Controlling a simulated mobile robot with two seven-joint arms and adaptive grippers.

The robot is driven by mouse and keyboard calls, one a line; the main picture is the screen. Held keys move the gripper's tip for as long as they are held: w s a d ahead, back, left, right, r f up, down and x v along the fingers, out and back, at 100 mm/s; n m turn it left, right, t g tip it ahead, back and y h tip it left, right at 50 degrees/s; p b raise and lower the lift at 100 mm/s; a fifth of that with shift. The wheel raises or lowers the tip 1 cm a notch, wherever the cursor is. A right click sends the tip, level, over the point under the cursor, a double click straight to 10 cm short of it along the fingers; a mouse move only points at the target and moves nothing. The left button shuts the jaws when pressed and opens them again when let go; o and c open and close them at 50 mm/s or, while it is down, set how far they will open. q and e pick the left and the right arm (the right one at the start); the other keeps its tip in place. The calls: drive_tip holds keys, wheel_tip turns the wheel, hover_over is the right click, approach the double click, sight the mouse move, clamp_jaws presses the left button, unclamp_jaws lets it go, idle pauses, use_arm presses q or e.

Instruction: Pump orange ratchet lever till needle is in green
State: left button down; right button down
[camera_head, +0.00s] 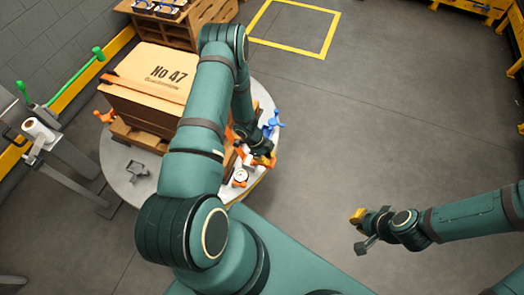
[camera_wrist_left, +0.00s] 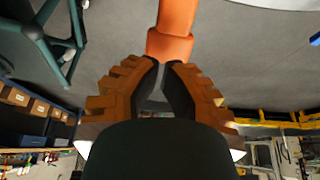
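The orange ratchet lever (camera_wrist_left: 174,24) runs up from my left fingertips in the left wrist view. My left gripper (camera_wrist_left: 165,66) has its fingers close together with the lever's end between their tips, and looks shut on it. In the head view my left gripper (camera_head: 264,157) is low beside the stacker, and my arm hides much of the lever. A small white round gauge (camera_head: 240,176) sits just below that gripper. Its needle and green zone are too small to read. My right gripper (camera_head: 359,230) is open and empty over bare floor.
A cardboard box (camera_head: 150,72) marked No 47 rests on a wooden pallet on the round grey table (camera_head: 115,165). A blue handle (camera_head: 273,122) stands close to my left gripper. A roll stand (camera_head: 40,130) is at left. The floor at right is clear.

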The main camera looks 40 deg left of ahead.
sight(271, 164)
use_arm(q)
drive_tip(key=shift+x, duration=1.3)
drive_tip(key=shift+d, duration=0.1)
drive_tip(key=shift+d+f+y+b, duration=0.2)
drive_tip(key=shift+f+y+b, duration=0.1)
drive_tip(key=shift+y+b, duration=0.1)
drive_tip(key=shift+d+f, duration=0.15)
drive_tip(key=shift+f, duration=0.05)
drive_tip(key=b+x, duration=0.3)
drive_tip(key=x, duration=0.1)
drive_tip(key=shift+f, duration=0.1)
drive_tip(key=shift+s+d+f, duration=0.1)
drive_tip(key=shift+s, duration=0.05)
